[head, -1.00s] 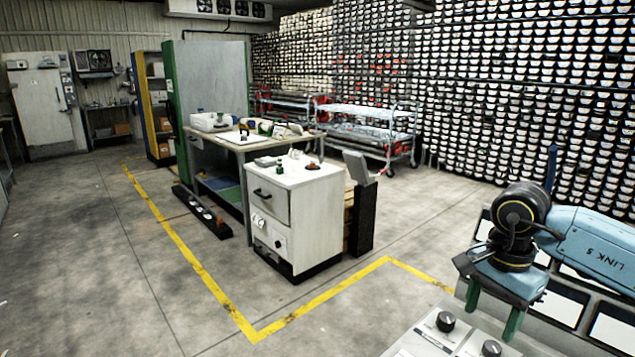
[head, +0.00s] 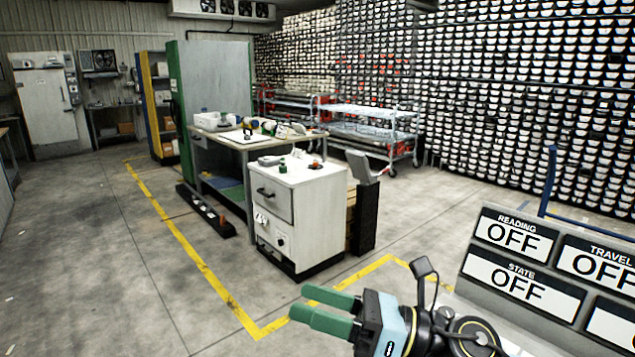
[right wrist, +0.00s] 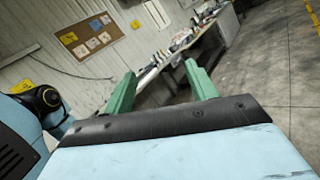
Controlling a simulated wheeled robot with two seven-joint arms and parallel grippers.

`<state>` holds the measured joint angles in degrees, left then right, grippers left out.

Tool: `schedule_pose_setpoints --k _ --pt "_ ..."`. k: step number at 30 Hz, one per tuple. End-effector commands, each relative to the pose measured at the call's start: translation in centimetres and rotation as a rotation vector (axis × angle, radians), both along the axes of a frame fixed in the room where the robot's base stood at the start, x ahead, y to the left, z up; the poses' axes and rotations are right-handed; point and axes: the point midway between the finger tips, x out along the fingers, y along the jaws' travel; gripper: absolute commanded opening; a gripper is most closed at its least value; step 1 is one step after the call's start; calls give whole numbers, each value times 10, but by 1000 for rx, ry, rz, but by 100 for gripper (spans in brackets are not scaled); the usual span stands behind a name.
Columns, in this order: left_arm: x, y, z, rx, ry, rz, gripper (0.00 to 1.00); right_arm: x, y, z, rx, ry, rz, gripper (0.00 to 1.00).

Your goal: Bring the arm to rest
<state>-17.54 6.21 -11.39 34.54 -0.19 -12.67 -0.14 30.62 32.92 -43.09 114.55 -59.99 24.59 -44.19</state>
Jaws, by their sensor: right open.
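My right gripper (head: 327,311) is low in the head view, right of centre, with its two green fingers pointing left. The fingers are apart with nothing between them. It is in front of the sign panel's lower left side and above the floor. In the right wrist view the green fingers of my right gripper (right wrist: 162,90) stand apart and empty, and a long bench shows far beyond them. My left gripper is not in the head view.
A panel (head: 520,275) with signs reading OFF stands at the right. A white cabinet (head: 300,215) and a workbench (head: 228,145) stand mid-view. Carts (head: 370,130) and a tall rack (head: 520,90) are behind. Open floor with a yellow line (head: 200,265) lies left.

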Motion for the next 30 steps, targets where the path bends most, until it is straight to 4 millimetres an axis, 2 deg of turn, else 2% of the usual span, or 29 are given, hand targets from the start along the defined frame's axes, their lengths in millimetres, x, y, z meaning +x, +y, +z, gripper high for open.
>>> schedule_pose_setpoints --k 3,5,7,11,14,17,18,21,24,27,28,30 --pt "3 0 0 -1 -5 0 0 15 -21 16 320 304 -153 57" --pt "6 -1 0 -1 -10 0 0 25 -39 15 471 463 -234 57" --pt "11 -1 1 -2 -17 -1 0 36 -64 5 642 651 -332 57" --pt "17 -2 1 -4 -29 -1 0 45 -114 -39 944 1011 -527 57" --pt "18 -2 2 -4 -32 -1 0 36 -150 -89 1158 1285 -694 57" --pt "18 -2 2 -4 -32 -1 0 9 -180 -146 1360 1550 -880 57" --pt "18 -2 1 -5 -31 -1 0 -6 -190 -169 1433 1651 -957 57" --pt "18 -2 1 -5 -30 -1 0 -48 -205 -214 1579 1857 -1139 57" --pt "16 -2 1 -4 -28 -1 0 -86 -213 -244 1679 2001 -1291 57" --pt "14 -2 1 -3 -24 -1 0 -123 -217 -265 1754 2114 -1431 57" --pt "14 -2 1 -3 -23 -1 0 -133 -217 -269 -1766 -2138 1466 57" --pt "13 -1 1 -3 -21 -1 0 -158 -219 -279 -1682 -2050 1455 57"
